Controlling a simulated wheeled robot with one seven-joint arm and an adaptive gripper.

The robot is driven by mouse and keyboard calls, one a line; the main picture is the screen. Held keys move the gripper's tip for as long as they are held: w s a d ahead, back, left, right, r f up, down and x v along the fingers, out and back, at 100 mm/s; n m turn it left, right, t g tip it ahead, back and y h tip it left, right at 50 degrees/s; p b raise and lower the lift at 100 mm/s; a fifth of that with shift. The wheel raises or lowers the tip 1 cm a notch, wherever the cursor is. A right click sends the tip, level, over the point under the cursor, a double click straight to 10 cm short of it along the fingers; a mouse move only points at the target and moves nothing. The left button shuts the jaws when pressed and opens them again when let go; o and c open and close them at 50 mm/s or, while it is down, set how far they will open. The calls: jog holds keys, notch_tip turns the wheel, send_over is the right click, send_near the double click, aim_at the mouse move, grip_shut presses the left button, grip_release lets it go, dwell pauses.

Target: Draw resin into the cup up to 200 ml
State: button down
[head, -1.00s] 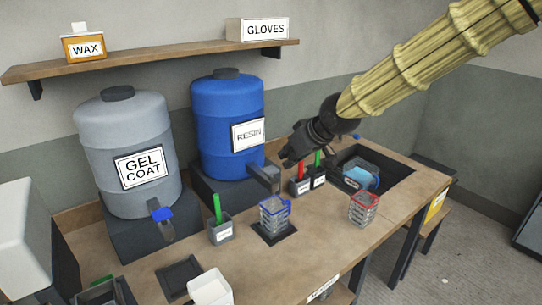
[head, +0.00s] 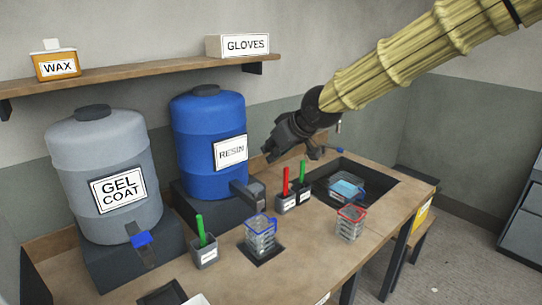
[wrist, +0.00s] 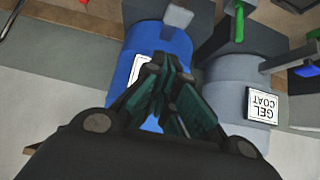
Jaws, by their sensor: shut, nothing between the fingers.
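The blue resin barrel (head: 210,150) stands on a dark block, with its label facing out. My gripper (head: 268,153) is shut and empty, beside the barrel's right side and above the spout. In the wrist view the closed fingers (wrist: 165,60) overlap the blue barrel (wrist: 178,45).
The grey gel coat barrel (head: 105,170), with a blue tap handle (head: 141,239), stands to the left. Holders with green and red sticks (head: 286,200) and a red-rimmed cup (head: 350,224) stand on the bench. A sink (head: 375,187) holds a blue-filled container (head: 345,188).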

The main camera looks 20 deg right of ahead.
jog(key=p, duration=0.2)
send_over(259, 185)
notch_tip(259, 185, down, 6)
jog(key=shift+s+r, duration=0.15)
jog(key=shift+r, duration=0.1)
notch_tip(259, 185, down, 3)
jog(key=shift+r, duration=0.1)
jog(key=shift+f, duration=0.7)
